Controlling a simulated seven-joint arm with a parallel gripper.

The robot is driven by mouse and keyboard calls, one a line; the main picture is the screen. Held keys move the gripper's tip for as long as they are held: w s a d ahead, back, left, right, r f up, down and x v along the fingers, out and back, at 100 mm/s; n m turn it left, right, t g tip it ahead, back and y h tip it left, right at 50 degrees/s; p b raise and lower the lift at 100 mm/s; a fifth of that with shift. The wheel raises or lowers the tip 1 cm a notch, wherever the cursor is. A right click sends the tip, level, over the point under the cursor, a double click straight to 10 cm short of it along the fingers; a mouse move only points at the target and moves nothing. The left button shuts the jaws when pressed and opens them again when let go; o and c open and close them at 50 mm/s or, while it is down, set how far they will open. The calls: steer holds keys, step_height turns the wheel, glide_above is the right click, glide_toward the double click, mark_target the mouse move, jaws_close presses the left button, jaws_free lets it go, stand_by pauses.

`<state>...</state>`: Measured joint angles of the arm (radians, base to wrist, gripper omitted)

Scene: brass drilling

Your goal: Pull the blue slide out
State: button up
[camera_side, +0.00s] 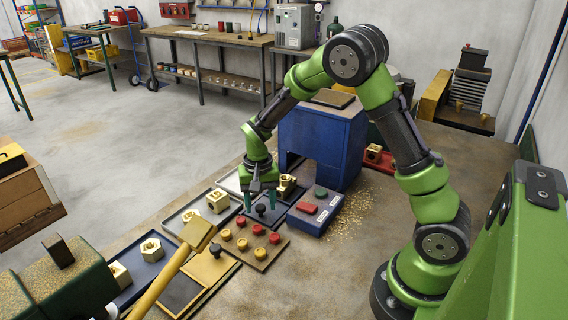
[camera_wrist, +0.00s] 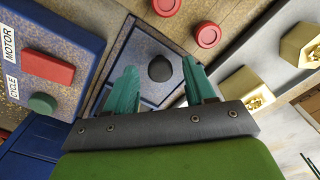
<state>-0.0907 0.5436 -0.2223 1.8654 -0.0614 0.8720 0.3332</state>
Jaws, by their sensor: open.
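The blue slide (camera_wrist: 180,91) is a flat blue-grey plate with a round black knob (camera_wrist: 160,68) on it, in the middle of the wrist view. In the side view the knob (camera_side: 260,209) shows below my gripper, in front of the blue machine housing (camera_side: 318,148). My gripper (camera_side: 260,202) is open and empty, with its two teal fingers pointing down. In the wrist view the fingers (camera_wrist: 160,80) stand on either side of the knob's line, with a gap to it. I cannot tell their exact height above it. Part of the plate is hidden behind the fingers.
A blue control box (camera_side: 315,212) with red and green buttons stands close to the right of my gripper. A brown board (camera_side: 248,248) with red and yellow round pieces lies in front. Brass hex pieces (camera_side: 217,201) sit on trays at left. A mallet (camera_side: 197,234) is nearer the camera.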

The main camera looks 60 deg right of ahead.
step_height(320, 180, up, 17)
stand_by(0.5)
steer(key=s+a+r+n+t+y, duration=0.1)
steer(key=s+a+r+n+t, duration=0.1)
steer(key=s, duration=0.6)
steer(key=s+a+r+n+t+y, duration=0.1)
steer(key=s+a+r+n+t, duration=0.1)
steer(key=s+a+t, duration=0.3)
steer(key=s+n, duration=0.1)
steer(key=s, duration=0.3)
steer(key=shift+s+r, duration=0.2)
steer(key=shift+r, duration=0.1)
